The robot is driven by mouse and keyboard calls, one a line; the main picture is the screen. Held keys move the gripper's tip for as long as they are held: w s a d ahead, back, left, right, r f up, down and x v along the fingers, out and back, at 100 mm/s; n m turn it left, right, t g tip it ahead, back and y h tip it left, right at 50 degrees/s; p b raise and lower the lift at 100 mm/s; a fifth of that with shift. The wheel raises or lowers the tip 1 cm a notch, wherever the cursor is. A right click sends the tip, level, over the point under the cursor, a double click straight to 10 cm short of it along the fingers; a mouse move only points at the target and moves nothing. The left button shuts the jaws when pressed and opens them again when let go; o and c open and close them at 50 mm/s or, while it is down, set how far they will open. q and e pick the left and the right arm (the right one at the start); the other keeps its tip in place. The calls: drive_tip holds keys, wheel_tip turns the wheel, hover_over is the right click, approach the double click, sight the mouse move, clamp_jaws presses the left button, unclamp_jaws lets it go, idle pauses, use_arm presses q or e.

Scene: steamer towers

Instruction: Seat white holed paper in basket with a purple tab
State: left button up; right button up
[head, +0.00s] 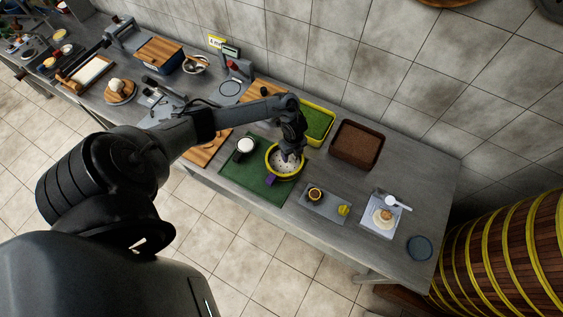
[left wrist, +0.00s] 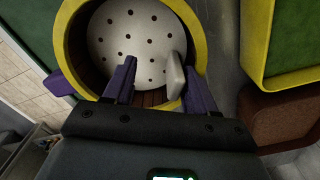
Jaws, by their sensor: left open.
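The basket (head: 299,170) is round with a yellow rim and stands on the green mat. Its purple tab (head: 270,180) points to the front left; the left wrist view shows a purple piece (left wrist: 60,84) at the rim's left side. The white holed paper (head: 283,158) is inside the rim; it also shows in the left wrist view (left wrist: 125,42) as a perforated disc, with dark wall and wooden slats visible beside it. I cannot tell whether it lies fully flat. My left gripper (head: 290,154) is open, its fingers (left wrist: 150,64) over the paper. My right gripper is out of view.
A dark cup with white contents (head: 246,145) stands left of the basket on the green mat (head: 240,175). A yellow-edged green tray (head: 318,123) and brown box (head: 355,144) stand behind. A grey tray (head: 325,203) lies to the right.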

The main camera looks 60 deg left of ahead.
use_arm(q)
drive_tip(key=shift+w+b, duration=0.45)
drive_tip(key=shift+w, duration=0.35)
drive_tip(key=shift+r+p, duration=0.25)
drive_tip(key=shift+p, duration=0.05)
idle(0.6)
drive_tip(key=shift+s+r+p, duration=0.2)
drive_tip(key=shift+r+p, duration=0.7)
drive_tip(key=shift+p, duration=0.15)
drive_tip(key=shift+s+r+p, duration=0.2)
drive_tip(key=shift+r+p, duration=0.7)
drive_tip(key=shift+p, duration=0.1)
drive_tip(key=shift+w+f+b, duration=0.1)
drive_tip(key=shift+f+b, duration=0.4)
drive_tip(key=shift+w+f+b, duration=0.15)
drive_tip(key=shift+f+b, duration=0.55)
drive_tip(key=shift+f, duration=0.05)
drive_tip(key=shift+w+f+b, duration=0.15)
drive_tip(key=shift+f+b, duration=0.5)
drive_tip(key=shift+f, duration=0.05)
drive_tip(key=shift+f, duration=0.15)
drive_tip(key=shift+r, duration=0.2)
drive_tip(key=shift+r+p, duration=3.3)
